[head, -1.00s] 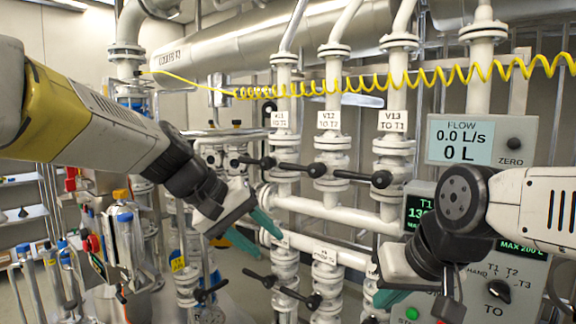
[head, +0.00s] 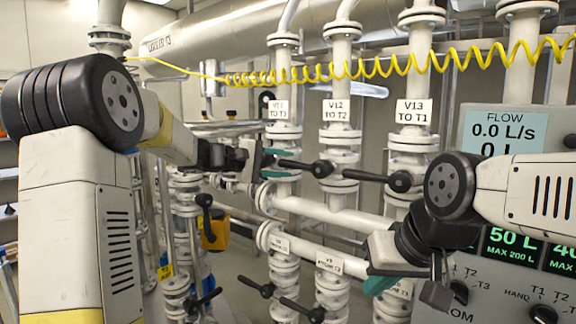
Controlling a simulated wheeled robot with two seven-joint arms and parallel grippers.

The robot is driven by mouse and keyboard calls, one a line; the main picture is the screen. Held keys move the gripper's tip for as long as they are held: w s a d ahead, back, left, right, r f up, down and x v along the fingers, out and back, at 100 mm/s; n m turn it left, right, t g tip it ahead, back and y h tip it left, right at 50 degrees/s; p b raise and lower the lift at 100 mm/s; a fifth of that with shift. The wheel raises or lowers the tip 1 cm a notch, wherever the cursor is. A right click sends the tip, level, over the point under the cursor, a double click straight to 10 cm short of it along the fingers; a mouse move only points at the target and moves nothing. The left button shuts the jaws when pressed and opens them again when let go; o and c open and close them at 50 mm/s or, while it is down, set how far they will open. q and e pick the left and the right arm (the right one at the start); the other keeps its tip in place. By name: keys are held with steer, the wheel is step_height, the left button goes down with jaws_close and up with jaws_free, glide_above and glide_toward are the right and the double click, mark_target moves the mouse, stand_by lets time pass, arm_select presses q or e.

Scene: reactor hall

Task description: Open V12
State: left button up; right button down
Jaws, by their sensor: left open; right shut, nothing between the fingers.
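The V12 valve (head: 338,140) stands on the middle white pipe, under its label "V12 TO T2" (head: 336,110). Its black lever (head: 304,165) points left from a round black hub (head: 321,169), roughly level. My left gripper (head: 284,163) is open, with its teal fingers above and below the lever's free end. I cannot tell whether they touch it. My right gripper (head: 380,286) is shut and empty, low in front of the pipes, right of and below V12. The V11 handle is mostly hidden behind my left gripper.
The V13 valve (head: 412,150) is to the right, its black lever (head: 368,176) pointing left towards V12. V11's label (head: 278,109) is to the left. Lower valves have black levers (head: 257,286). A coiled yellow hose (head: 380,68) crosses above. A flow display (head: 505,130) stands right.

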arm_select(q)
steer(key=shift+x, duration=0.8)
jaws_close()
stand_by(0.9)
